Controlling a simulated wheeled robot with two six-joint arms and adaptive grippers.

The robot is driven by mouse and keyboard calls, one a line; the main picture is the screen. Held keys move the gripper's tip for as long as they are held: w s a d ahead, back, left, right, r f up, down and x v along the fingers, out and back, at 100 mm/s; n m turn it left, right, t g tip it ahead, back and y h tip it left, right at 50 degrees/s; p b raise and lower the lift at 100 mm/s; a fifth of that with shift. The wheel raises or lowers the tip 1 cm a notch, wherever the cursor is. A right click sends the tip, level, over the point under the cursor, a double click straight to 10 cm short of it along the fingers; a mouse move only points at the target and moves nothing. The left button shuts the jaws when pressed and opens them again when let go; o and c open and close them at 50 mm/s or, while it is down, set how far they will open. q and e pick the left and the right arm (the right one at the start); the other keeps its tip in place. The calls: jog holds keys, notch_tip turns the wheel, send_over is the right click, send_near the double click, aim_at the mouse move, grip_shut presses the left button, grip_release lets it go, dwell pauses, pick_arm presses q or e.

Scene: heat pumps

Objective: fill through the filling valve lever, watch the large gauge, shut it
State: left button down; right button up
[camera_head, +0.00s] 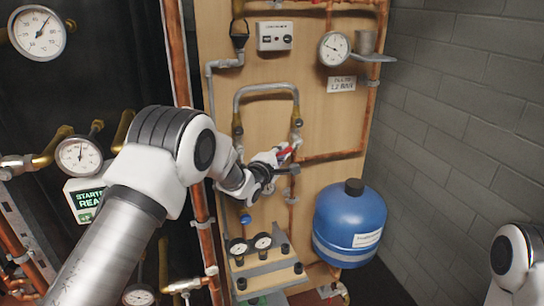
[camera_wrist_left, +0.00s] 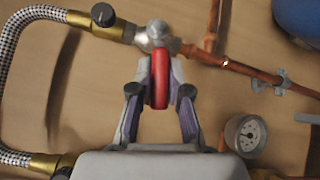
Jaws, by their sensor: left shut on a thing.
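The red filling valve lever (camera_head: 284,153) sits on the pipework in the middle of the wooden board. My left gripper (camera_head: 278,160) is shut on it. In the left wrist view the red lever (camera_wrist_left: 160,80) stands between the two fingers of my left gripper (camera_wrist_left: 160,92), beside a valve body (camera_wrist_left: 155,36). The large gauge (camera_head: 334,48) is at the upper right of the board, above a sign (camera_head: 341,85) reading fill to 1.2 bar. Its needle reading is too small to tell. My right gripper is out of view; only part of that arm shows at lower right.
A blue vessel (camera_head: 349,228) stands right of the lever. A grey hose loop (camera_head: 265,88) is above it. Two small gauges (camera_head: 250,243) are below. More gauges (camera_head: 37,32) and copper pipes are at left. A bare block wall (camera_head: 450,110) is at right.

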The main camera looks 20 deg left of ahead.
pick_arm(q)
jog(key=shift+w+d+f+n+t+b, duration=0.15)
jog(key=shift+f+n+t+b, duration=0.45)
jog(key=shift+b, duration=0.75)
jog(key=shift+w+d+f+n+t+b, duration=0.15)
jog(key=shift+f+n+t+b, duration=0.3)
jog(key=shift+n+t+b, duration=0.65)
jog(key=shift+w+d+f+n+t+b, duration=0.1)
jog(key=shift+d+f+n+t+b, duration=0.35)
jog(key=shift+b, duration=1.1)
jog(key=shift+a, duration=0.2)
jog(key=c, duration=1.1)
grip_release()
jog(key=v, duration=1.2)
jog(key=shift+s+d+r, duration=0.1)
jog(key=shift+s+r, duration=0.1)
